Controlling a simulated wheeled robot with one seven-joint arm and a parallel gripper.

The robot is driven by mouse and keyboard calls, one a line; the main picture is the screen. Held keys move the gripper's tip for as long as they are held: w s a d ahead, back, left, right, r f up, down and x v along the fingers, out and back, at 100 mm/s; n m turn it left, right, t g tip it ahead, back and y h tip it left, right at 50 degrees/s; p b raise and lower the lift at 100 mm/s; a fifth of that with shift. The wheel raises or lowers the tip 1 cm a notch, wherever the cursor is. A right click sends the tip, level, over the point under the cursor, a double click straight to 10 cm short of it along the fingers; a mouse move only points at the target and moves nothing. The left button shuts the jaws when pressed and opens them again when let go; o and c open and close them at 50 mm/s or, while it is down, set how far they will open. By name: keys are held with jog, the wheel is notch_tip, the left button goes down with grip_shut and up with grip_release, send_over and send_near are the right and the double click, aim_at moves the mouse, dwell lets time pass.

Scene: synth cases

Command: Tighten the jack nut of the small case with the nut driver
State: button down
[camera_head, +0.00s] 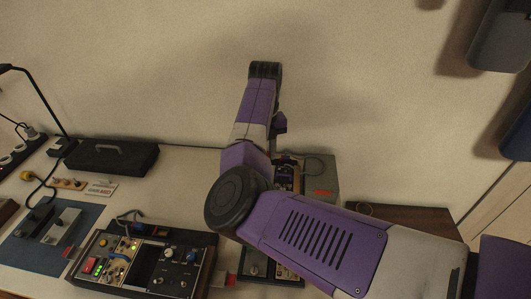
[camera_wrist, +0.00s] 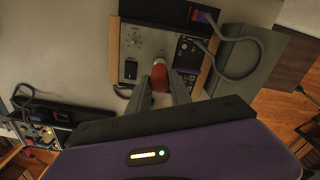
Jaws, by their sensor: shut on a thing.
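In the wrist view my gripper (camera_wrist: 161,88) has its two grey fingers shut on a red-orange handle (camera_wrist: 160,76), which looks like the nut driver. Its tip is hidden from this camera. Behind the handle is a case with wooden side cheeks (camera_wrist: 113,50), a pale panel with knobs and a dark panel. I cannot tell whether the tool touches it. In the head view part of a case (camera_head: 289,174) shows behind my purple arm, and my gripper is hidden there. I cannot make out the jack nut or tell for certain which case is the small one.
A grey box (camera_head: 321,178) with an orange label stands right of the partly hidden case, with a cable over it. A wider case with lit lamps (camera_head: 143,263) stands at the front left. A black carrying case (camera_head: 113,157) and a blue mat (camera_head: 23,248) lie farther left.

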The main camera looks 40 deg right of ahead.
jog(key=shift+m, duration=0.8)
jog(key=shift+m+b, duration=0.4)
jog(key=shift+m, duration=0.6)
jog(key=shift+m+b, duration=0.4)
jog(key=shift+b, duration=1.05)
jog(key=c, duration=1.1)
grip_release()
